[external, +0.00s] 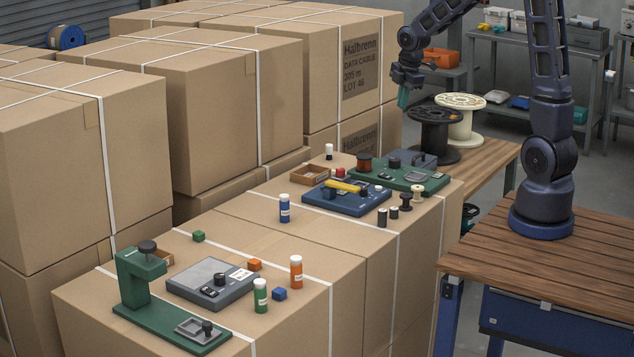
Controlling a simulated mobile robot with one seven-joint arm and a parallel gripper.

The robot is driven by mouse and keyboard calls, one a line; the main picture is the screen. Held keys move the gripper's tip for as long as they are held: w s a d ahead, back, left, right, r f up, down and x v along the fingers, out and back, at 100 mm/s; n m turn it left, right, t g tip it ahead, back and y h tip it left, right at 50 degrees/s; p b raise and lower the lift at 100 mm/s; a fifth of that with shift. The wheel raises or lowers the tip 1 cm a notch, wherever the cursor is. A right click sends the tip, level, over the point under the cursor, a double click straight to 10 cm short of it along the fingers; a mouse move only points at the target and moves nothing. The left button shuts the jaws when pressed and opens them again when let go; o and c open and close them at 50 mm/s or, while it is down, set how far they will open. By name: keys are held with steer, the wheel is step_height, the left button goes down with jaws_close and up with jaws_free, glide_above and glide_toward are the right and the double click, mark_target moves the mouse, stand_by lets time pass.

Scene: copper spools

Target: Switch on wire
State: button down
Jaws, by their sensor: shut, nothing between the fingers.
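My gripper (403,98) is shut and empty, pointing down in the air to the left of a black spool (435,120). No label reading "wire" can be made out. A grey box (195,284) with a dark knob, a small black rocker-like part (210,291) and a white label (241,275) lies on the front carton. Behind it, a blue board (345,203) carries a yellow bar (346,187), and a green board (405,176) carries dark and red-brown spool-like parts. The switch positions are too small to tell. My gripper is apart from all of these.
A green press-like stand (140,285), small bottles, coloured cubes and small spools stand on the cartons. A cream spool (462,122) is beside the black one on a wooden bench (490,158). Tall strapped cartons (235,110) rise on the left.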

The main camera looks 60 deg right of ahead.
mark_target(382, 174)
steer(key=w+d+f+n, duration=0.4)
steer(key=w+f, duration=0.3)
steer(key=f, duration=0.4)
steer(key=shift+d+n+g+y, duration=0.3)
steer(key=shift+d+g, duration=0.1)
steer(key=shift+d, duration=0.05)
steer(key=shift+f, duration=0.1)
steer(key=f, duration=0.4)
steer(key=w+f, duration=0.1)
steer(key=f, duration=0.4)
steer(key=w+f, duration=0.1)
steer(key=f, duration=0.3)
steer(key=shift+f, duration=0.35)
